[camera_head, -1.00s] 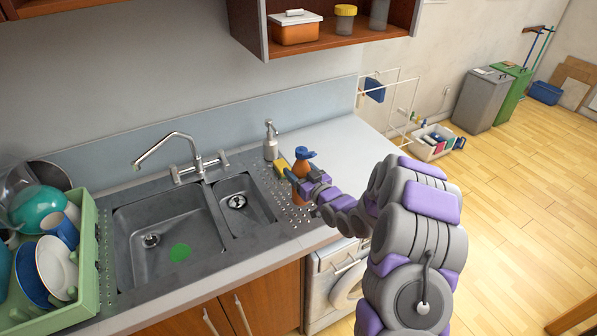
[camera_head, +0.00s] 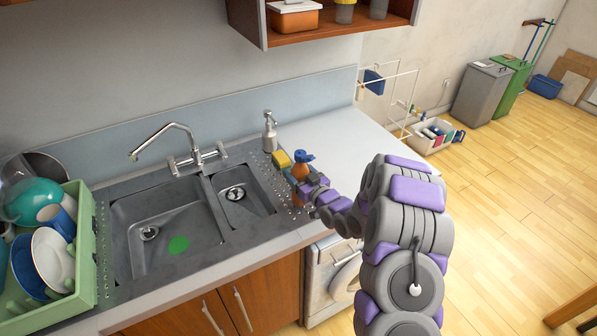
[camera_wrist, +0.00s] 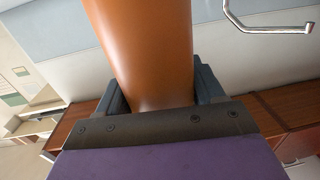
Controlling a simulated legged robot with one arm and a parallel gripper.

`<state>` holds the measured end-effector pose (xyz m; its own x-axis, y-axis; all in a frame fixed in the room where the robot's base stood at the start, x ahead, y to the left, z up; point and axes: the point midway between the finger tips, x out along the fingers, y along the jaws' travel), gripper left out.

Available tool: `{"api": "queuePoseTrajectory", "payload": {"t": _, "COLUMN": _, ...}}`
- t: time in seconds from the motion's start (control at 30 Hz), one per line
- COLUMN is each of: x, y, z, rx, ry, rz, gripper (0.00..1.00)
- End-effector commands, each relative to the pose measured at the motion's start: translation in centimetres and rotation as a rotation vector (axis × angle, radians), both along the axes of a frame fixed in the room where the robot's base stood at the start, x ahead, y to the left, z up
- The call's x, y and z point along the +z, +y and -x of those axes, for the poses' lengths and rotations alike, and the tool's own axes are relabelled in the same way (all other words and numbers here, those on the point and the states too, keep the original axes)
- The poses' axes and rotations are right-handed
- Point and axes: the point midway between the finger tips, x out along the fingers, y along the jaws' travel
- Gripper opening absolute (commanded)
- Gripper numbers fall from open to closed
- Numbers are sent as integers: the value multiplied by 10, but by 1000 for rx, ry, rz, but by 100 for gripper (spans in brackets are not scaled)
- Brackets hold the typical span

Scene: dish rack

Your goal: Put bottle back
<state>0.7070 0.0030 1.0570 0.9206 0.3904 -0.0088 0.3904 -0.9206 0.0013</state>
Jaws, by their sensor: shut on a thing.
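The orange bottle with a blue spray top (camera_head: 301,166) is at the right end of the sink unit in the head view. My gripper (camera_head: 300,184) is shut on it. In the wrist view the orange bottle body (camera_wrist: 145,45) stands between the two dark fingers of my gripper (camera_wrist: 160,90). The bottle looks upright.
A yellow sponge (camera_head: 281,159) lies just left of the bottle, and a soap dispenser (camera_head: 269,131) stands behind. The double sink (camera_head: 165,232) is to the left, with a green dish rack (camera_head: 84,255) beyond. White countertop (camera_head: 340,140) lies clear to the right.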

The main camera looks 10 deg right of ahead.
Motion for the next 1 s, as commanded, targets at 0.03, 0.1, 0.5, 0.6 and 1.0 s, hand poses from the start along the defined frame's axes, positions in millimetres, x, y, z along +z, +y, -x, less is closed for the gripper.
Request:
{"api": "queuePoseTrajectory", "payload": {"t": 0.03, "x": 1, "y": 0, "z": 0, "rx": 0, "ry": -1, "rz": 0, "gripper": 47}}
{"api": "queuePoseTrajectory", "payload": {"t": 0.1, "x": 1, "y": 0, "z": 0, "rx": 0, "ry": -1, "rz": 0, "gripper": 47}}
{"api": "queuePoseTrajectory", "payload": {"t": 0.5, "x": -10, "y": 0, "z": 0, "rx": 1, "ry": -2, "rz": 0, "gripper": 47}}
{"api": "queuePoseTrajectory", "payload": {"t": 0.6, "x": -13, "y": 1, "z": 0, "rx": 2, "ry": -2, "rz": 0, "gripper": 47}}
{"api": "queuePoseTrajectory", "payload": {"t": 1.0, "x": -14, "y": 0, "z": 0, "rx": 1, "ry": -2, "rz": -1, "gripper": 47}}
